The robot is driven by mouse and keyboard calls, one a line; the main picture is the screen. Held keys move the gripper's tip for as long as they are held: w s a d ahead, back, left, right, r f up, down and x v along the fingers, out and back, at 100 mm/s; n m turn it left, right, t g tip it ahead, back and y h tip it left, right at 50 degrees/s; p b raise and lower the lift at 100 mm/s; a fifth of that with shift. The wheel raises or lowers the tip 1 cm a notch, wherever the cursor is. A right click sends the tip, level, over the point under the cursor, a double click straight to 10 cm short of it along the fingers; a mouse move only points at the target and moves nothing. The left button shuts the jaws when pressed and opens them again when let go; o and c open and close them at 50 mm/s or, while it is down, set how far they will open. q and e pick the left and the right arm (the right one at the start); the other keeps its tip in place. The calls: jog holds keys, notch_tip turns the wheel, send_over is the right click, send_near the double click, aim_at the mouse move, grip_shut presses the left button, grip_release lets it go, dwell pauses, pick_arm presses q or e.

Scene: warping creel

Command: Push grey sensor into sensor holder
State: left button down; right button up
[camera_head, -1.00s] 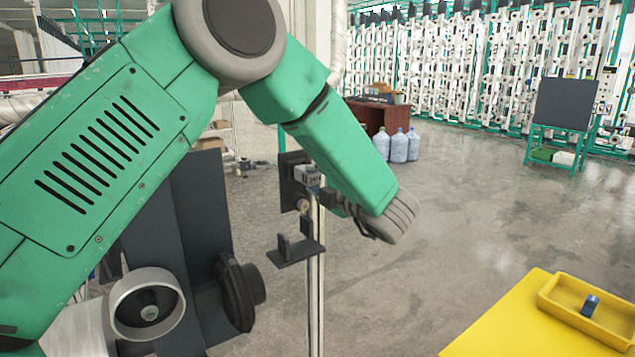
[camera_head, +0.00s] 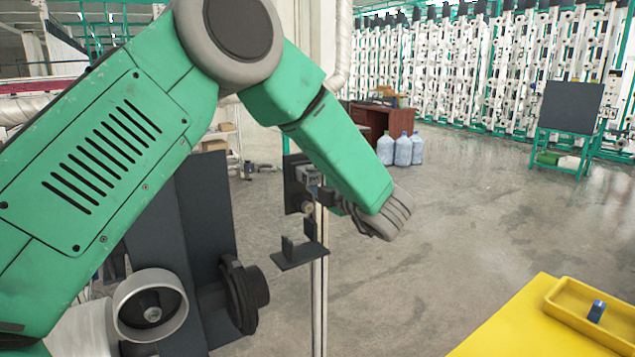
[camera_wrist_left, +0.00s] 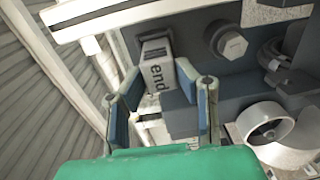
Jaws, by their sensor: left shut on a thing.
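The grey sensor (camera_wrist_left: 157,66) is a small box with "end" printed on its face, seen in the left wrist view. It sits against a dark plate, the apparent holder (camera_wrist_left: 182,115). In the head view the sensor (camera_head: 309,174) is at the upright dark plate (camera_head: 293,190) on a pole. My left gripper (camera_wrist_left: 158,80) is shut on the sensor, a finger at each side; in the head view it (camera_head: 326,193) is small and partly hidden. How deep the sensor sits cannot be told. My right gripper is out of view.
A dark bracket (camera_head: 298,257) juts out below the plate. A dark machine part with a round flange (camera_head: 240,293) stands at lower left. A yellow table (camera_head: 520,325) with a yellow tray (camera_head: 570,320) holding a small blue object (camera_head: 597,311) is at lower right. Open floor lies between.

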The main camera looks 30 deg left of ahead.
pick_arm(q)
jog(key=shift+a, duration=0.15)
dwell(0.3)
jog(key=c, duration=0.9)
grip_release()
jog(key=shift+w, duration=0.1)
jog(key=v, duration=0.7)
jog(key=shift+b, duration=0.4)
jog(key=v, duration=1.2)
